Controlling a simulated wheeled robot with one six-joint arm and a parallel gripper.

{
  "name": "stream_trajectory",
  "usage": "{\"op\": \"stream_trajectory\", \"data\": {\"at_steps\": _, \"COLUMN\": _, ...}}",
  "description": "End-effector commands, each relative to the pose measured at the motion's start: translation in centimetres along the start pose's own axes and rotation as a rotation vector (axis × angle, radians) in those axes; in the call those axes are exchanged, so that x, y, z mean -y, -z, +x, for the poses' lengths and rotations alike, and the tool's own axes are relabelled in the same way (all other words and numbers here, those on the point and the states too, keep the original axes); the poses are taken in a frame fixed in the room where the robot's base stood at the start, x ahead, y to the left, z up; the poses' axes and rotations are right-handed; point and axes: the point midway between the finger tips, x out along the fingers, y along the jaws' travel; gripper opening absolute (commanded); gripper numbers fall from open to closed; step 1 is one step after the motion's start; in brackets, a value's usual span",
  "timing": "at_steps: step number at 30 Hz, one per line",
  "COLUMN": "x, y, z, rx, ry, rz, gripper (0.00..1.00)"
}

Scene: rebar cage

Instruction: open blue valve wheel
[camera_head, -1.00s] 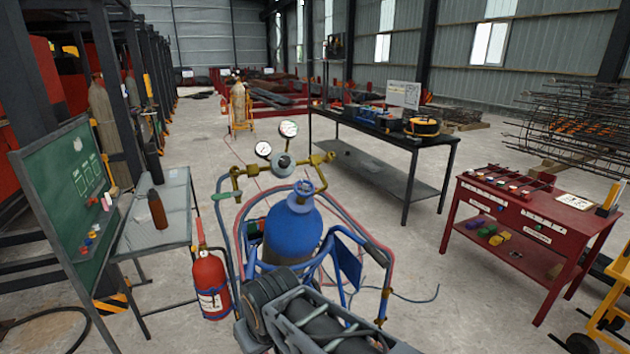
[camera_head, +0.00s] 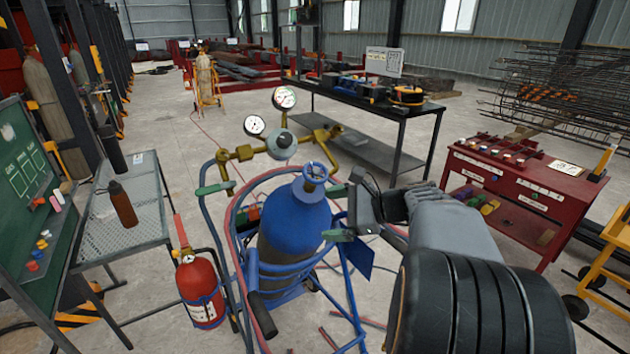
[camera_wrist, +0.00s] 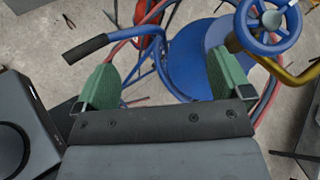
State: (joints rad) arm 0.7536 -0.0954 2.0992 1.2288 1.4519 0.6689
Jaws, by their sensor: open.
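The blue valve wheel (camera_head: 315,171) sits on top of the blue gas cylinder (camera_head: 290,218), which stands upright in a blue cart. A brass regulator (camera_head: 282,145) with two round gauges is attached behind and left of it. My gripper (camera_head: 338,212) is open and empty, its green fingertips apart at the right of the cylinder's shoulder, lower than the wheel in the picture. In the wrist view the wheel (camera_wrist: 269,19) shows spoked at the top right, outside the space between my fingertips (camera_wrist: 165,80). I cannot tell whether a fingertip touches the cylinder.
Blue and red hoses loop around the cylinder. A red fire extinguisher (camera_head: 201,290) stands at its left, beside a mesh table (camera_head: 130,210). A red cabinet (camera_head: 510,200) is at the right and a black workbench (camera_head: 350,105) behind. Open concrete floor lies between them.

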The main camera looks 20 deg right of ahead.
Motion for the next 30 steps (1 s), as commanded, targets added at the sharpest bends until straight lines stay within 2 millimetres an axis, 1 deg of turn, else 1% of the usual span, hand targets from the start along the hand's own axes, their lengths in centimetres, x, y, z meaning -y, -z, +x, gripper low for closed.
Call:
{"op": "stream_trajectory", "data": {"at_steps": 1, "x": 1.6, "y": 0.9, "z": -1.5, "rx": 0.05, "ry": 0.08, "rz": 0.072, "gripper": 0.96}}
{"op": "stream_trajectory", "data": {"at_steps": 3, "x": 3.4, "y": 1.3, "z": -3.5, "rx": 0.122, "ry": 0.169, "rz": 0.147, "gripper": 0.96}}
{"op": "stream_trajectory", "data": {"at_steps": 6, "x": 5.2, "y": 1.6, "z": -5.7, "rx": 0.199, "ry": 0.258, "rz": 0.213, "gripper": 0.96}}
{"op": "stream_trajectory", "data": {"at_steps": 8, "x": 5.8, "y": 1.7, "z": -6.5, "rx": 0.231, "ry": 0.29, "rz": 0.235, "gripper": 0.96}}
{"op": "stream_trajectory", "data": {"at_steps": 10, "x": 6.4, "y": 1.6, "z": -6.6, "rx": 0.254, "ry": 0.31, "rz": 0.249, "gripper": 0.96}}
{"op": "stream_trajectory", "data": {"at_steps": 11, "x": 6.6, "y": 1.5, "z": -6.5, "rx": 0.259, "ry": 0.315, "rz": 0.252, "gripper": 0.96}}
{"op": "stream_trajectory", "data": {"at_steps": 14, "x": 7.2, "y": 1.1, "z": -5.3, "rx": 0.267, "ry": 0.318, "rz": 0.255, "gripper": 0.96}}
{"op": "stream_trajectory", "data": {"at_steps": 24, "x": 9.4, "y": -0.3, "z": 0.8, "rx": 0.264, "ry": 0.315, "rz": 0.254, "gripper": 0.96}}
{"op": "stream_trajectory", "data": {"at_steps": 30, "x": 10.4, "y": -0.9, "z": 3.4, "rx": 0.262, "ry": 0.317, "rz": 0.253, "gripper": 0.96}}
